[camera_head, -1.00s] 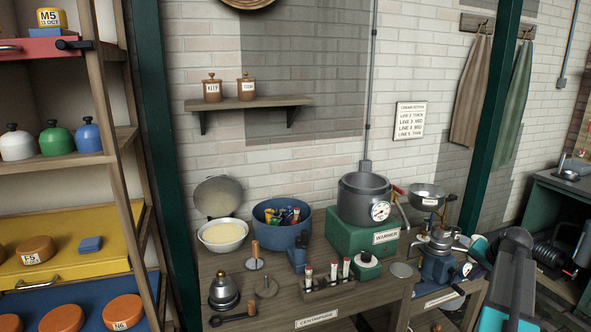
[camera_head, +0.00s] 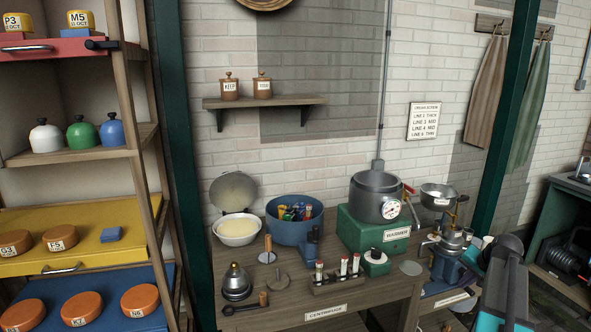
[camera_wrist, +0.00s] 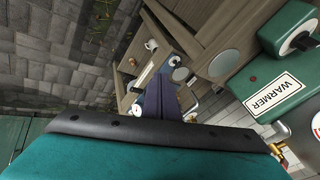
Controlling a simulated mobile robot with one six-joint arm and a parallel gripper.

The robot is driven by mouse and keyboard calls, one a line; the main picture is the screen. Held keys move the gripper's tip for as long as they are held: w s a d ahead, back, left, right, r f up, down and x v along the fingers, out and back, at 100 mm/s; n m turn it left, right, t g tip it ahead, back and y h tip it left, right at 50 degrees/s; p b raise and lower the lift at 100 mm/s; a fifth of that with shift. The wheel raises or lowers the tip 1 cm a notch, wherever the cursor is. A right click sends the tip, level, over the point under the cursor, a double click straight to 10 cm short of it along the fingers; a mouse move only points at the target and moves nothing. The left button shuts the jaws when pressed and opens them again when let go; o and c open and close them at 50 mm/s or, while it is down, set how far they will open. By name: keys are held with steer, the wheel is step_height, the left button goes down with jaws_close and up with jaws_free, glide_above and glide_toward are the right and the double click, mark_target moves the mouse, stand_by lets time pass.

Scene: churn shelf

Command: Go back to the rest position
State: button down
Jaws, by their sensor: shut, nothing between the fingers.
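My arm (camera_head: 508,285) rises at the lower right of the head view, teal and dark grey, in front of the right end of the bench. In the wrist view my gripper (camera_wrist: 168,98) shows beyond a teal housing with a black edge. Its dark fingers are together with nothing seen between them. The gripper points down past the wooden bench edge and is apart from the things around it. The head view does not show the fingertips clearly.
The bench holds a green warmer (camera_head: 372,238) with a pot, a blue tub (camera_head: 294,230), a white bowl (camera_head: 238,233) and a test-tube rack (camera_head: 338,282). A tall shelf (camera_head: 140,140) with coloured trays stands at left. A green post (camera_head: 497,140) rises behind my arm.

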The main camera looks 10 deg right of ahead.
steer(key=w+a+f+n+g+y, duration=0.2)
steer(key=a+f, duration=1)
steer(key=a, duration=0.2)
steer(key=w+a+f+n+g+y, duration=0.1)
steer(key=w+a+f+n, duration=0.1)
steer(key=a+f, duration=1.05)
steer(key=s+a+f+n+g, duration=0.2)
steer(key=s+a+f+g, duration=0.1)
steer(key=s+a+f, duration=0.65)
steer(key=s+a+f+n+g, duration=0.25)
steer(key=s+a+f, duration=0.45)
steer(key=s+a, duration=0.5)
steer(key=s+a+f+n+g, duration=0.1)
steer(key=s+a+n, duration=0.1)
steer(key=s, duration=0.5)
steer(key=s+a+f+n+g+h, duration=0.1)
steer(key=s+f+n+g, duration=0.1)
steer(key=s, duration=0.5)
steer(key=shift+s+a+h, duration=0.3)
steer(key=shift+a, duration=0.05)
steer(key=shift+d, duration=0.1)
